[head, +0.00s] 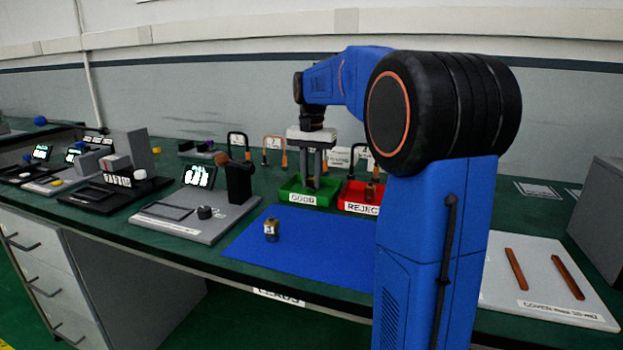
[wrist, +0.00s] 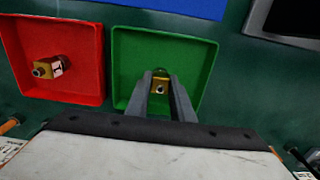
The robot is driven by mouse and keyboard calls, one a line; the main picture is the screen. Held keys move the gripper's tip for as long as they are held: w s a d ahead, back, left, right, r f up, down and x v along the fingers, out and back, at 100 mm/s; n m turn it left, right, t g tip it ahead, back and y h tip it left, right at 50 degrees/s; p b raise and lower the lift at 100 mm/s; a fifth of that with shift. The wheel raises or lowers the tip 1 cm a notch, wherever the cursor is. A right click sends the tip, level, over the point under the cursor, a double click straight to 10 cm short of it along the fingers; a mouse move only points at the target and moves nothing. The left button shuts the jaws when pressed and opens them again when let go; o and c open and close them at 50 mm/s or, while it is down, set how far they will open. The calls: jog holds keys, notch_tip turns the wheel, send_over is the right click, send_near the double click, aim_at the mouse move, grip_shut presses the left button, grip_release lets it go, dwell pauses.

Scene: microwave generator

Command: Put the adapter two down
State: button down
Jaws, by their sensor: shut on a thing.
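My gripper (head: 314,182) points down over the green tray labelled GOOD (head: 310,199), with its fingertips low inside the tray's outline. In the wrist view my gripper (wrist: 159,88) is shut on a small brass adapter (wrist: 160,84), which shows between the fingertips. I take it for adapter two, but its number is hidden. The green tray (wrist: 125,50) lies around and below it in that view. I cannot tell whether the adapter touches the tray floor.
The red REJECT tray (head: 361,208) stands beside the green one and holds another brass adapter (wrist: 47,68). A further adapter (head: 271,230) stands on the blue mat (head: 300,258). A black fixture (head: 238,182) stands left of the trays.

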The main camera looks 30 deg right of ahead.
jog(key=c, duration=1.5)
grip_release()
jog(key=shift+c, duration=0.2)
notch_tip(320, 180, up, 12)
